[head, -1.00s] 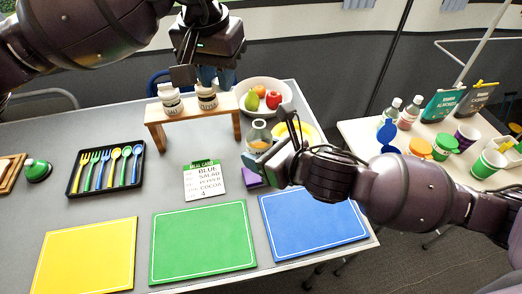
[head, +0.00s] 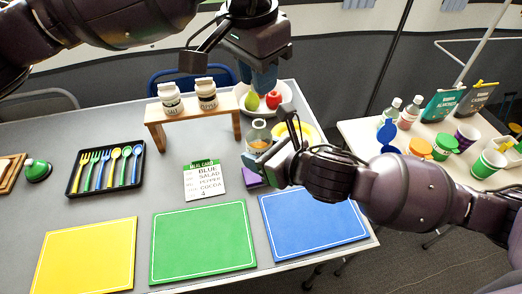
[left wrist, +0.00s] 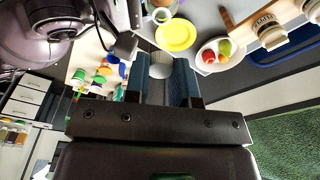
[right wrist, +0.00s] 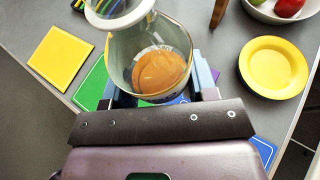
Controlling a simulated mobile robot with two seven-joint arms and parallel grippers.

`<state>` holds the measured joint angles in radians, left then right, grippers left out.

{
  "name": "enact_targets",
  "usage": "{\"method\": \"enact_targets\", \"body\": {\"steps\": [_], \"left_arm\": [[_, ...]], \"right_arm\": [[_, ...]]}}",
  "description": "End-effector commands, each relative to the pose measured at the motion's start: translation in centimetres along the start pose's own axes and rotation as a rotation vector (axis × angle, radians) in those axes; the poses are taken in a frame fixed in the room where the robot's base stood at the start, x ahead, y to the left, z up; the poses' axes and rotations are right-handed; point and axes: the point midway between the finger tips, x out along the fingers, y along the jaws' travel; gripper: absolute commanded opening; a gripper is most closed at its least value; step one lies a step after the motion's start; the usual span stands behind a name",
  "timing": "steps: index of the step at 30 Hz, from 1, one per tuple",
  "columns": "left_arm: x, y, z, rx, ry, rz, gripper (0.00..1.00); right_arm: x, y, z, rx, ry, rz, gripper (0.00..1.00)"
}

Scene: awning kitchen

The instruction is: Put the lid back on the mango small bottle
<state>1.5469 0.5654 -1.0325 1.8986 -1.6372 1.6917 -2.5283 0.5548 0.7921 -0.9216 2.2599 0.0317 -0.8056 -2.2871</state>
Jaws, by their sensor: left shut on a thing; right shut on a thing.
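The mango small bottle (head: 258,133) is clear, with orange contents low inside. It stands upright near the right end of the grey table. My right gripper (head: 262,157) is shut around its body; the right wrist view shows the bottle (right wrist: 150,65) between the blue fingers, its neck ring uncovered. My left gripper (head: 262,82) is in the air above and behind the bottle, over the fruit bowl. In the left wrist view a pale round piece, apparently the lid (left wrist: 160,67), is pinched between its fingers. The head view hides this piece.
A wooden riser (head: 192,120) with salt and pepper jars stands left of the bottle. The fruit bowl (head: 291,112) and a yellow plate (right wrist: 275,68) are behind and beside it. The side table (head: 355,132) holds cups and bottles. Coloured mats lie in front.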

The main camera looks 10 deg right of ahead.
Motion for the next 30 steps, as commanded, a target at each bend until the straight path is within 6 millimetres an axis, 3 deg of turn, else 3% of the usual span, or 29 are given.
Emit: {"method": "enact_targets", "body": {"steps": [7, 18, 30], "left_arm": [[0.7, 0.0, 0.1, -0.001, -0.001, 0.001, 0.03], [3.6, 0.0, 0.5, -0.001, -0.001, 0.001, 0.03], [3.9, 0.0, 0.5, -0.002, 0.003, -0.001, 0.03]], "right_arm": [[0.0, 0.0, 0.0, 0.0, -0.001, 0.0, 0.1], [0.0, 0.0, 0.0, 0.0, -0.001, 0.0, 0.1], [0.0, 0.0, 0.0, 0.0, -0.001, 0.0, 0.1]]}}
